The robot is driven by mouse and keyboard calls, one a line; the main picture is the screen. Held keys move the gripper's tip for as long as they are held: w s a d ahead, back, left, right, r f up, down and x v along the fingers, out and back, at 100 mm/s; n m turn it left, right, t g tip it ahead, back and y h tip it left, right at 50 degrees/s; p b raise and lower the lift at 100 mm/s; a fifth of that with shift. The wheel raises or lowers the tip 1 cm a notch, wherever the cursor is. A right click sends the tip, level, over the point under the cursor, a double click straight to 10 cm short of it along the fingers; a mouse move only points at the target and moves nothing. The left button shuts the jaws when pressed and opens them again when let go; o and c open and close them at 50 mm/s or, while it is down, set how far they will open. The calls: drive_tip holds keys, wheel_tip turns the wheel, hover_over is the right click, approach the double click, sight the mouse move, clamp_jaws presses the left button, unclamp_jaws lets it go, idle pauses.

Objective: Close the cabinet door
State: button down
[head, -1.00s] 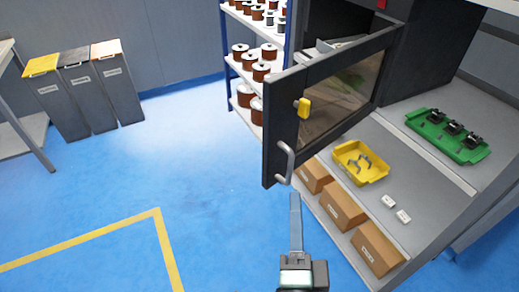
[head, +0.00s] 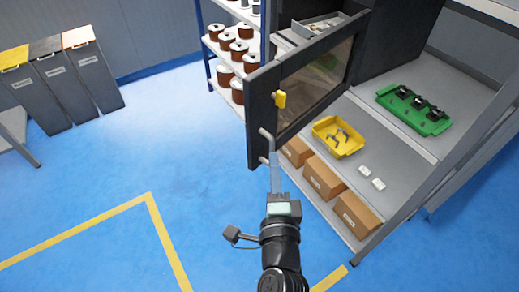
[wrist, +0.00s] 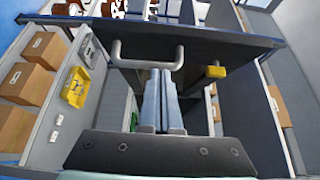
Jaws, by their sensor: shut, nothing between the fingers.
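The dark cabinet door (head: 262,122) with a window stands open, swung out from the cabinet (head: 400,40). A grey bar handle (head: 268,135) is near its free edge, with a yellow latch (head: 280,99) above it. The handle (wrist: 147,63) and the yellow latch (wrist: 215,72) also show in the wrist view. My gripper (head: 274,156) is shut and empty, its fingertips at the door's lower free corner beside the handle. In the wrist view the fingertips (wrist: 161,74) overlap the handle bar; whether they touch it I cannot tell.
A yellow tray (head: 338,150), a green tray (head: 414,110) and cardboard boxes (head: 323,181) are on the bench and shelf at right. A rack of spools (head: 240,50) stands behind the door. Bins (head: 60,85) stand far left. The blue floor left of the door is clear.

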sight(259, 141)
drive_tip(key=shift+w+a+p, duration=1.25)
drive_tip(key=shift+w+a, duration=0.05)
drive_tip(key=shift+a, duration=0.2)
drive_tip(key=shift+a, duration=0.1)
